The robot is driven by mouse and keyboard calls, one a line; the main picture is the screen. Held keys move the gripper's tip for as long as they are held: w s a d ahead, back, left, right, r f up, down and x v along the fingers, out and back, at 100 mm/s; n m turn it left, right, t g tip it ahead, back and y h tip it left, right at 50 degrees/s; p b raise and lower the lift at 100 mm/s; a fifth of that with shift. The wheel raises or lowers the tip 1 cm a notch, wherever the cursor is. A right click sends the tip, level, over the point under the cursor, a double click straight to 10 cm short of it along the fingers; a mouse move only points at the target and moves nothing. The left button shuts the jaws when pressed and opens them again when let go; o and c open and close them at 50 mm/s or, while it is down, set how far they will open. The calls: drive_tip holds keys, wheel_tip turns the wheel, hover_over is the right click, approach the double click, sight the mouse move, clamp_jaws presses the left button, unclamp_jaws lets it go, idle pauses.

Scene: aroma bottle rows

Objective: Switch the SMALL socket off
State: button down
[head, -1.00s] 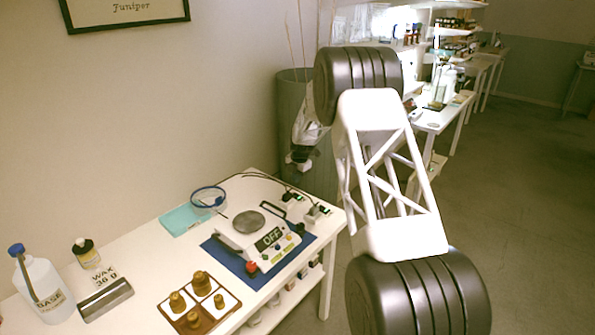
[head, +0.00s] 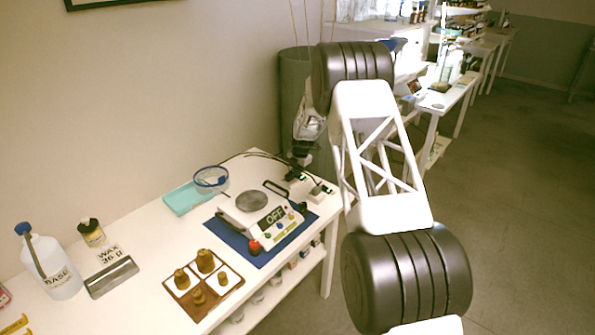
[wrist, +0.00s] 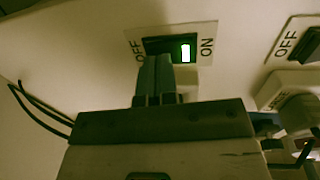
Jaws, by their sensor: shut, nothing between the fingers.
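My gripper (head: 299,158) is shut and empty at the back right corner of the table, just over the sockets (head: 320,192). In the wrist view its closed fingertips (wrist: 154,65) are at a rocker switch (wrist: 185,53) between the words OFF and ON, nearer the OFF side. Whether they touch it I cannot tell. The switch shows a lit green patch on its ON side. A second switch (wrist: 299,47) with an OFF label is at the right edge, partly cut off. I cannot read which socket is the small one.
A hot plate (head: 262,217) reading OFF stands on a blue mat (head: 232,249) in front of the sockets. A black cable (wrist: 38,118) runs left of my gripper. A glass dish (head: 210,179), a wooden tray (head: 203,309) and a base bottle (head: 50,268) stand further left.

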drive_tip(key=shift+w+a+f+g+h, duration=0.1)
drive_tip(key=shift+a+f+g+h, duration=0.05)
drive_tip(key=shift+f+g+h, duration=0.15)
drive_tip(key=shift+d, duration=0.25)
drive_tip(key=shift+s+d, duration=0.15)
drive_tip(key=shift+s, duration=0.2)
drive_tip(key=shift+s+d, duration=0.25)
drive_tip(key=shift+r, duration=0.25)
